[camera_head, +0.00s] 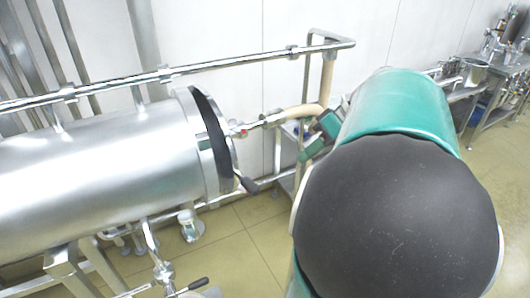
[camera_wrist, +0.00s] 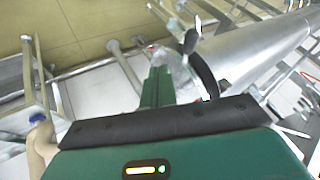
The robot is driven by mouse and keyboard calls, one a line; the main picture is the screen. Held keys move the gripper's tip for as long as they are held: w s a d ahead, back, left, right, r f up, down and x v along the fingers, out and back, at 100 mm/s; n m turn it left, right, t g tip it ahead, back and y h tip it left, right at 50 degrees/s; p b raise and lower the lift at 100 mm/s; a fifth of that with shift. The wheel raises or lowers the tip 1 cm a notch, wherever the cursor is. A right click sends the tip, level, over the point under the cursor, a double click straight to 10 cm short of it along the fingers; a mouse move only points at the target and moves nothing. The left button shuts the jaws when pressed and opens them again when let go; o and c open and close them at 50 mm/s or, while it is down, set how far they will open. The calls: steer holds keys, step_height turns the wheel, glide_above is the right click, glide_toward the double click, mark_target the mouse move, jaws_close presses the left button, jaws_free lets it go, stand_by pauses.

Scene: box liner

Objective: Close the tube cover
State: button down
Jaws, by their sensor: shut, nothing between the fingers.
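The large silver tube (camera_head: 100,170) lies horizontally at the left in the head view. Its round cover (camera_head: 230,148) is at the tube's right end and stands ajar, with a dark wedge between cover and tube. A black-tipped handle (camera_head: 247,185) sticks out at the cover's lower edge. My green gripper (camera_head: 318,136) is to the right of the cover, apart from it in this view. In the wrist view the shut, empty gripper (camera_wrist: 157,88) is just left of the shiny cover (camera_wrist: 183,78), and the tube (camera_wrist: 250,50) runs to the upper right. Contact cannot be told there.
A steel rail (camera_head: 230,62) runs above the tube and bends down behind my gripper. A beige hose (camera_head: 302,111) and valve fittings are behind the gripper. Pipes and a valve (camera_head: 162,272) are below the tube. Tiled floor (camera_head: 235,240) is open in front.

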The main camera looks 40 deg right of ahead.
steer(key=w+a+f, duration=0.5)
steer(key=a+f, duration=0.1)
steer(key=a, duration=0.1)
steer(key=shift+a, duration=0.35)
steer(key=shift+a+f, duration=0.1)
